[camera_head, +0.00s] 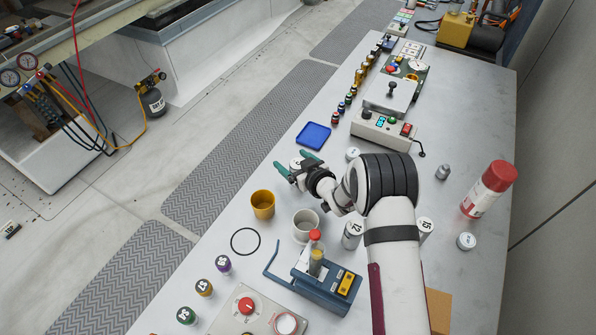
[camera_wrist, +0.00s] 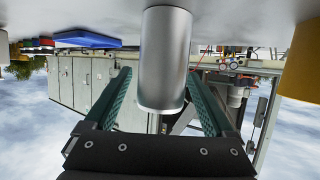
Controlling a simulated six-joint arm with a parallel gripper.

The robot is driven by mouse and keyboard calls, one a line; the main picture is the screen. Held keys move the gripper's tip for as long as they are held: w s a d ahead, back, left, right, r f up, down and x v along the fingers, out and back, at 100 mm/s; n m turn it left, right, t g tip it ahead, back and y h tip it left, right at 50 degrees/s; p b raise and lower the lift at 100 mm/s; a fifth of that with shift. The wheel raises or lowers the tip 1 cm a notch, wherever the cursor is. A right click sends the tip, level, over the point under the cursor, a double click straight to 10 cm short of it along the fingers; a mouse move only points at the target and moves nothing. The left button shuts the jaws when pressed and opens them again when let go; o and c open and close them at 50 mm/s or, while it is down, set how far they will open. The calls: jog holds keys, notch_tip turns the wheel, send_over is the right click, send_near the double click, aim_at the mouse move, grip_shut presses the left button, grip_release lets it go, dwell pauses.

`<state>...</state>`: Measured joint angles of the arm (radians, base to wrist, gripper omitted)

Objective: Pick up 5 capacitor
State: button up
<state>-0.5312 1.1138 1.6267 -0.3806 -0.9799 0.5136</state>
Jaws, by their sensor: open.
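My gripper (camera_head: 299,167) is open over the left part of the bench, with teal fingers. A silver cylindrical capacitor (camera_wrist: 165,70) stands between the fingers in the wrist view, which is upside down. Its lower part hangs from the bench surface at the top of that picture. In the head view its pale top (camera_head: 296,163) shows between the fingers, and its number is not readable. A finger (camera_wrist: 112,98) lies on each side; I cannot tell whether either touches it. Other capacitors stand nearby: one marked 12 (camera_head: 352,236), one marked 15 (camera_head: 425,228), and one with an unclear number (camera_head: 353,154).
A blue tray (camera_head: 313,136) lies just beyond my gripper. A yellow cup (camera_head: 262,204) and a grey cup (camera_head: 305,225) stand nearer. Small colored parts (camera_head: 342,106) line the back left edge.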

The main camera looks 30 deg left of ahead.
grip_shut()
dwell(0.4)
